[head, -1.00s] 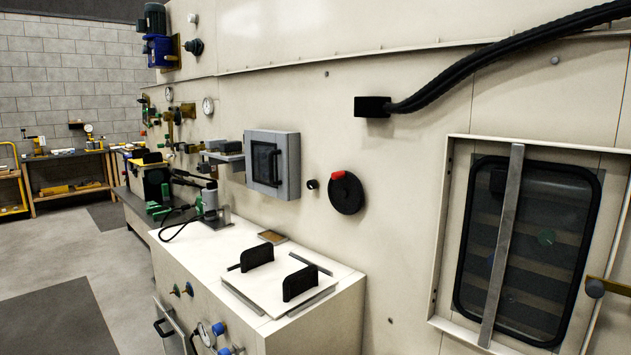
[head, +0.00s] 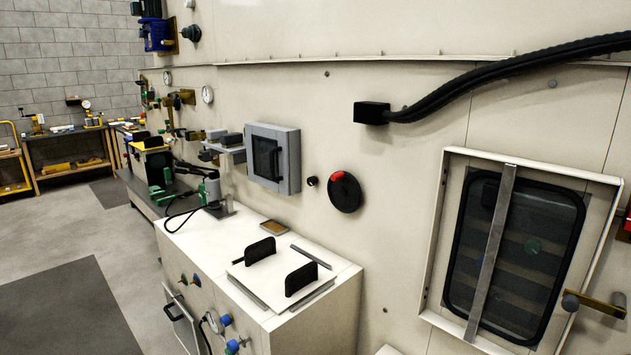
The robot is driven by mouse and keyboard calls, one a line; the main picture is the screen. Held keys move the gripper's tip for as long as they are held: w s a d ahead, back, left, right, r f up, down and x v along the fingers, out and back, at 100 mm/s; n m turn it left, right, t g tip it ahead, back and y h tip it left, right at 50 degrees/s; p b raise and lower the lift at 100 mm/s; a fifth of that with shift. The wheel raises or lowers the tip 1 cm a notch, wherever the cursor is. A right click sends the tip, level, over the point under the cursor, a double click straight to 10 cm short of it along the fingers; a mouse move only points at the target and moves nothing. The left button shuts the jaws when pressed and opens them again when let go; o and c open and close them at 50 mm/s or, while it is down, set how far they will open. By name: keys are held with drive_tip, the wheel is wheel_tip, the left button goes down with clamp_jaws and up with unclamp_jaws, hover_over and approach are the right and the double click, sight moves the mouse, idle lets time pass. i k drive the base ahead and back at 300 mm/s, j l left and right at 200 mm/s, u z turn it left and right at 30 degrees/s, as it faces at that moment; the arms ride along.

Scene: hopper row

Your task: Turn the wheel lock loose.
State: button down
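A black round wheel (head: 344,192) with a red patch at its upper left is mounted on the cream wall, right of the middle of the head view. It looks like the wheel lock, but no label shows. A small black knob (head: 312,181) sits on the wall just left of it. My gripper is not in view, and nothing touches the wheel.
A cream cabinet (head: 335,313) with two black upright handles on top stands below the wheel. A grey box (head: 289,163) juts from the wall to its left. A framed dark window (head: 565,235) and a thick black cable (head: 500,80) are to the right. Floor (head: 130,245) is clear at left.

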sight(313, 180)
drive_tip(key=i+j+u, duration=0.25)
drive_tip(key=i, duration=0.15)
drive_tip(key=i+j+u, duration=0.25)
drive_tip(key=i, duration=0.15)
drive_tip(key=i+u, duration=0.25)
drive_tip(key=i, duration=0.15)
